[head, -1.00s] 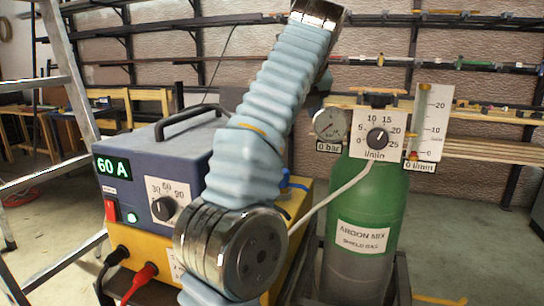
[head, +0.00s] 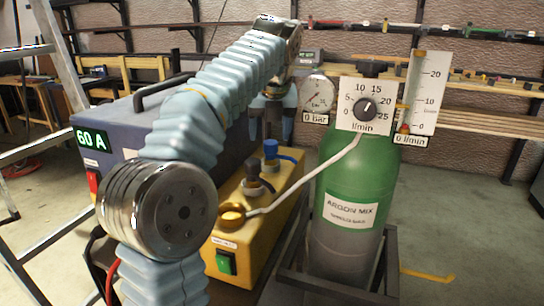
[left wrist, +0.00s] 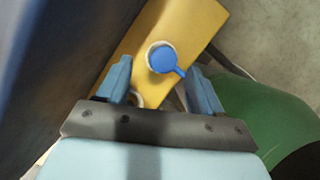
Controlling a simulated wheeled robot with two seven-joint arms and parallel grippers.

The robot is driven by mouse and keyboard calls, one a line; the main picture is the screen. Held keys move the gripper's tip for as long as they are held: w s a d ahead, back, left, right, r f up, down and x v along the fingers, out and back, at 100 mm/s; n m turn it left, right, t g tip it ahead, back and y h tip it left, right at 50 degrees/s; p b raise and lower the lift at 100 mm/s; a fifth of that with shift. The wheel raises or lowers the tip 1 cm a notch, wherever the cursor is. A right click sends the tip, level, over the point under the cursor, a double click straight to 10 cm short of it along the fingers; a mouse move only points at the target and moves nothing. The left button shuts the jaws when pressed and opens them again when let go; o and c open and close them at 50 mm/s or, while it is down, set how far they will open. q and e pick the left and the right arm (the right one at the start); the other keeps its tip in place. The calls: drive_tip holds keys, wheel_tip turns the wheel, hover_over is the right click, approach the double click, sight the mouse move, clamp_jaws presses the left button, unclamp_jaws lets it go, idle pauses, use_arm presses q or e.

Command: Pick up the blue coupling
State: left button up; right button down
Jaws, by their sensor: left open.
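The blue coupling (head: 270,149) stands on top of the yellow box (head: 262,242), with a short blue piece running from it to the right. In the left wrist view the round blue coupling (left wrist: 162,58) and its arm show from above, against the yellow top. My left gripper (head: 271,122) is open and empty, pointing down just above the coupling. In the left wrist view its fingers (left wrist: 160,72) appear on either side of the coupling, apart from it. My right gripper is not in view.
A dark-capped fitting (head: 256,186) and a gold fitting (head: 231,214) with a white hose stand nearer on the yellow box. The blue-grey welder (head: 110,125) reading 60 A is at left. The green gas cylinder (head: 350,195) with gauges is close at right.

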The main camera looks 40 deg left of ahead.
sight(271, 142)
use_arm(q)
drive_tip(key=x, duration=0.5)
drive_tip(key=shift+w+d+f, duration=0.1)
drive_tip(key=shift+w+f, duration=0.05)
drive_tip(key=shift+w, duration=0.1)
drive_tip(key=shift+c, duration=0.5)
drive_tip(key=c, duration=1.1)
